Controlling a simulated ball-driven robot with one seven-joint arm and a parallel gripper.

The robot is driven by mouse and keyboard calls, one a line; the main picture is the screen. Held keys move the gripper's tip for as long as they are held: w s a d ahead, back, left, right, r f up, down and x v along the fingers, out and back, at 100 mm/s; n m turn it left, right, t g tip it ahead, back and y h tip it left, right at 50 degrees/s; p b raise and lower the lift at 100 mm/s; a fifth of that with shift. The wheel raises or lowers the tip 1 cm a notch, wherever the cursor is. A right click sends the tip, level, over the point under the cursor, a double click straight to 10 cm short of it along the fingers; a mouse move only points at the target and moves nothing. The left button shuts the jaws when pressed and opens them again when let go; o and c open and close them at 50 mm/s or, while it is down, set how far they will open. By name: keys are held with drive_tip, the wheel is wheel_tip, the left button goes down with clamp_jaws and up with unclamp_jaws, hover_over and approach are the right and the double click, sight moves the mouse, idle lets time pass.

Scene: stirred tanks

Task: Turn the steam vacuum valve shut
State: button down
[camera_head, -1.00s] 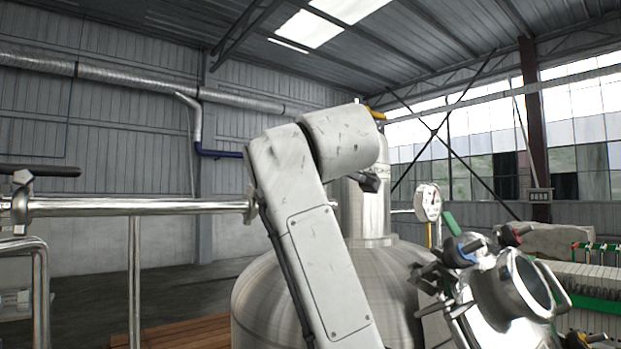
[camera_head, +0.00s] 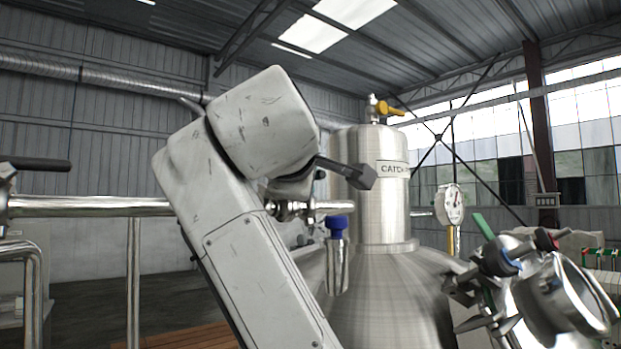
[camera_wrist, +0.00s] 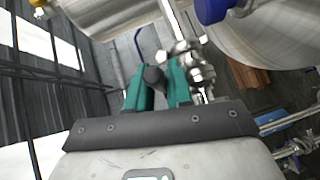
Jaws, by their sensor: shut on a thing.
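In the wrist view the teal fingers of my gripper (camera_wrist: 156,88) are closed around a dark, round-ended handle (camera_wrist: 154,75). Steel valve fittings (camera_wrist: 190,62) stand just to the right of the fingers. The handle seems to belong to this valve, but its joint is hidden. In the head view my arm covers my gripper. Part of a steel fitting (camera_head: 290,210) shows on the pipe line just beside my arm. A dark bar with a block end (camera_head: 355,176) juts out right of my arm; I cannot tell whether it is the lever.
The steel catch tank (camera_head: 375,215) stands right behind my arm, with a yellow-handled valve (camera_head: 385,108) on top. A blue-capped fitting (camera_head: 337,228) hangs nearby. A steel pipe (camera_head: 90,207) runs in from the left. A gauge (camera_head: 450,204) and an open steel vessel neck (camera_head: 568,295) are at right.

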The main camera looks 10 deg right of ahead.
drive_tip(key=shift+f, duration=0.15)
drive_tip(key=c, duration=1.1)
unclamp_jaws()
drive_tip(key=shift+s+a, duration=0.1)
drive_tip(key=shift+s, duration=0.05)
drive_tip(key=b+v, duration=0.3)
drive_tip(key=v, duration=0.7)
drive_tip(key=shift+s+b, duration=0.25)
drive_tip(key=shift+b, duration=0.15)
drive_tip(key=shift+a, duration=0.1)
